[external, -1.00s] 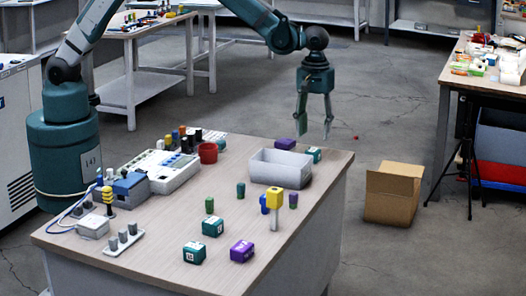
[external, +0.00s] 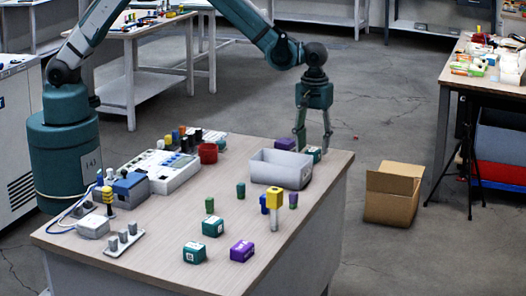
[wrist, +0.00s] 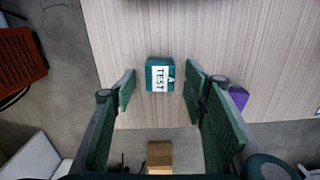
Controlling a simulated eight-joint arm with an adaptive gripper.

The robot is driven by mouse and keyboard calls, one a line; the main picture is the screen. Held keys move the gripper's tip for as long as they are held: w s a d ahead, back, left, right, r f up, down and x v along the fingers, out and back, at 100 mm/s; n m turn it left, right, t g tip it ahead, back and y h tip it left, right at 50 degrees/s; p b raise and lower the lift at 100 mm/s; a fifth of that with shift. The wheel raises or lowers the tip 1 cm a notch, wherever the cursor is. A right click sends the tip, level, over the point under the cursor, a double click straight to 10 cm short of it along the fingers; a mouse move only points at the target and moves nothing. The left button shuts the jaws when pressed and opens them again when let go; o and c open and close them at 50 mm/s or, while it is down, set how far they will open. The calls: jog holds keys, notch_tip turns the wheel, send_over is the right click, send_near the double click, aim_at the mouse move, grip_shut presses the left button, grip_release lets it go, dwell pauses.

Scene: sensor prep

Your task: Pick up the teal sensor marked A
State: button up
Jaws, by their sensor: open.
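The teal sensor (wrist: 160,76) is a small block with a white label reading TEST and an A. In the wrist view it sits on the table between my two fingers, with a gap on each side. In the external view the teal sensor (external: 314,154) is at the table's far right corner, partly covered by my fingers. My gripper (external: 314,147) points down over it, open and empty, with its fingertips close to the block's height.
A purple block (external: 285,144) lies just left of my gripper, behind a grey bin (external: 272,178). It shows beside my right finger in the wrist view (wrist: 238,97). Two more teal blocks (external: 213,227) (external: 194,252) and a purple block (external: 242,250) stand at the front.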

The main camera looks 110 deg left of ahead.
jog(key=shift+f, duration=1.15)
jog(key=c, duration=1)
